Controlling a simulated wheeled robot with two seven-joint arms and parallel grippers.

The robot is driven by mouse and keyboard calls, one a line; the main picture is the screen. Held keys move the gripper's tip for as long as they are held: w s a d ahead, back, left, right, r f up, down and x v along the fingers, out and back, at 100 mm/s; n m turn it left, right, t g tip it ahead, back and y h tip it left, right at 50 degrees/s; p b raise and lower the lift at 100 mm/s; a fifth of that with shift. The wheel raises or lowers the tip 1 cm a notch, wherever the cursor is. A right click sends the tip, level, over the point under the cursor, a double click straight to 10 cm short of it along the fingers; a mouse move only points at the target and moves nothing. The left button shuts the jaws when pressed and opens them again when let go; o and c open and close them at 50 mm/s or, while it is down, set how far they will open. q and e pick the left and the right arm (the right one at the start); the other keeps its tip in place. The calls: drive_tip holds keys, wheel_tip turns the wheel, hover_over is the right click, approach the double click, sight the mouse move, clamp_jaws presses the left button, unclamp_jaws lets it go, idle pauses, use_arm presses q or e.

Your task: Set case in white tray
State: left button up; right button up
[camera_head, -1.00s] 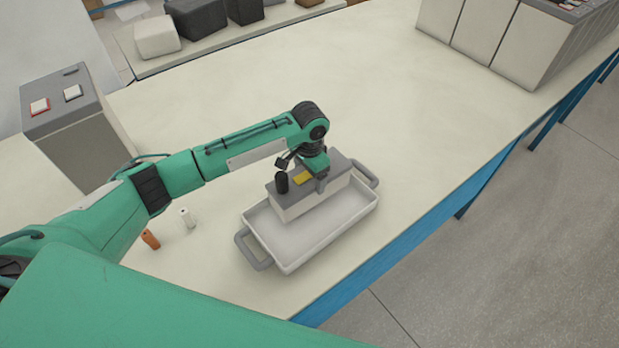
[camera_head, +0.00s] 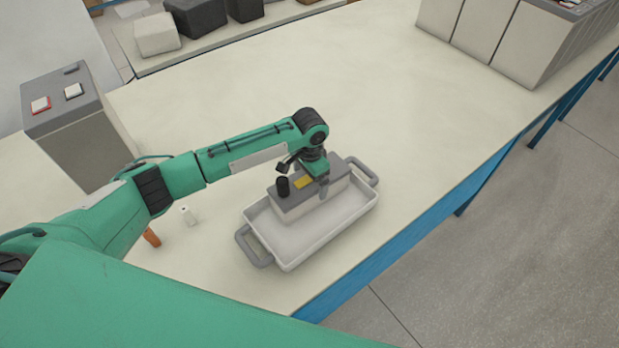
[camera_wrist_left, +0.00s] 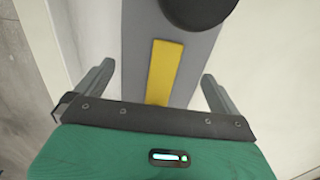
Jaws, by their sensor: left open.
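The case (camera_head: 305,205), a pale box with a dark grey top, a yellow label and a black knob, stands upright inside the white tray (camera_head: 325,243), toward its far side. The tray has grey handles at both ends and sits on the table. My left gripper (camera_head: 322,186) is open over the case's top. In the left wrist view, its fingers (camera_wrist_left: 155,90) stand apart on either side of the grey top of the case (camera_wrist_left: 195,65), with gaps visible. The case's far lower side is hidden. My right gripper is not in view.
A small white cylinder (camera_head: 188,215) and an orange one (camera_head: 152,237) stand left of the tray, the orange one partly hidden by my arm. A grey box with two buttons (camera_head: 75,120) is at left. Large pale units (camera_head: 500,40) stand at back right. The middle table is clear.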

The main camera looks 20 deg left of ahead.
use_arm(q)
wheel_tip(320, 180, up, 12)
drive_tip(key=b, duration=0.2)
drive_tip(key=shift+f, duration=0.2)
idle(0.4)
